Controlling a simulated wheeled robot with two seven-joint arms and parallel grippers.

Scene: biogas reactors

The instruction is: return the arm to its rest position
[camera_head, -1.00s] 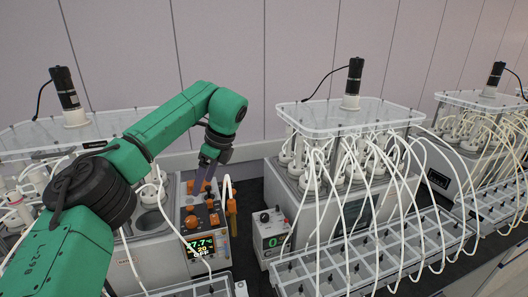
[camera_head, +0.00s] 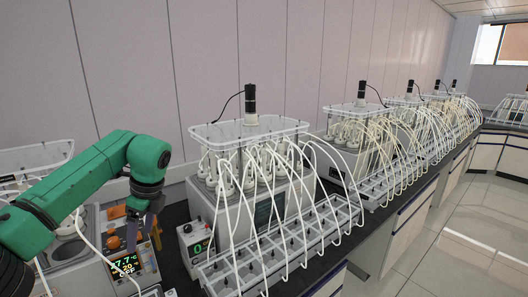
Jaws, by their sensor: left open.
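My left arm (camera_head: 85,180), green with black joints, reaches in from the left edge. Its wrist bends down at the elbow-like green joint. My left gripper (camera_head: 142,226) points down with its fingers apart, in front of a control panel (camera_head: 125,262) with orange knobs and a lit display. It seems to hold nothing. I cannot tell whether the fingers touch the panel. My right gripper is not in view.
A reactor unit with a clear lid (camera_head: 250,131), a black motor (camera_head: 250,100) and many white tubes stands right of my gripper. A grey compartment tray (camera_head: 285,250) lies before it. More units line the bench. The floor (camera_head: 455,240) at right is clear.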

